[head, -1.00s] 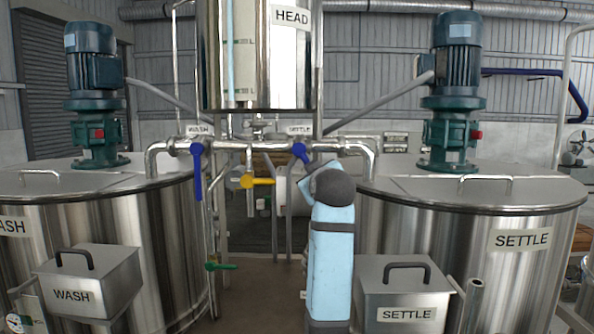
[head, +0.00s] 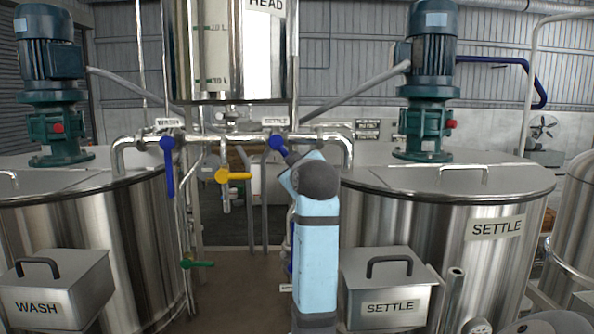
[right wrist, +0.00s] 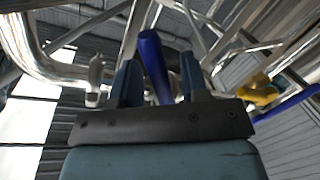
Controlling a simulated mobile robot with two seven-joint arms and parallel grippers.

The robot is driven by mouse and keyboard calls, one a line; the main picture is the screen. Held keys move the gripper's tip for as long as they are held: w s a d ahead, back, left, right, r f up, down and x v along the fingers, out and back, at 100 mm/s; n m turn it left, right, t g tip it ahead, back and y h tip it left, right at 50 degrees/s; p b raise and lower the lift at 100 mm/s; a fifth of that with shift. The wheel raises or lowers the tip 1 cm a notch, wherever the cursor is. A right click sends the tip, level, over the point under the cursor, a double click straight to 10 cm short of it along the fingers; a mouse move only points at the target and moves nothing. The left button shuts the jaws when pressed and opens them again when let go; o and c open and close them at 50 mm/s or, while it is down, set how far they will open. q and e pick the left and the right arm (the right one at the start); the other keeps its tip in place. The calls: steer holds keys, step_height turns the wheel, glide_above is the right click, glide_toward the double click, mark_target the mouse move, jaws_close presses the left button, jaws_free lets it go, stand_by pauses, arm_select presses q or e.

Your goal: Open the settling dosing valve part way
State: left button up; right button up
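The settling dosing valve is under the small SETTLE tag on the pipe below the HEAD tank. Its blue lever (head: 281,148) slants down to the right, and its lower end is hidden by my right arm. My right gripper's fingers are hard to make out in the head view. In the right wrist view my right gripper (right wrist: 160,82) has its two fingers apart, one on each side of the blue lever (right wrist: 154,62). Narrow gaps show between lever and fingers. My left gripper is not in view.
The wash valve's blue lever (head: 169,167) hangs straight down to the left. A yellow lever (head: 233,175) sits between the two valves, and a green one (head: 198,264) lower down. The settle tank (head: 440,240) and its labelled box (head: 388,280) stand close right of my arm.

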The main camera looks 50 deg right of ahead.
steer(key=b+v, duration=0.7)
steer(key=v, duration=0.7)
steer(key=shift+w, duration=0.15)
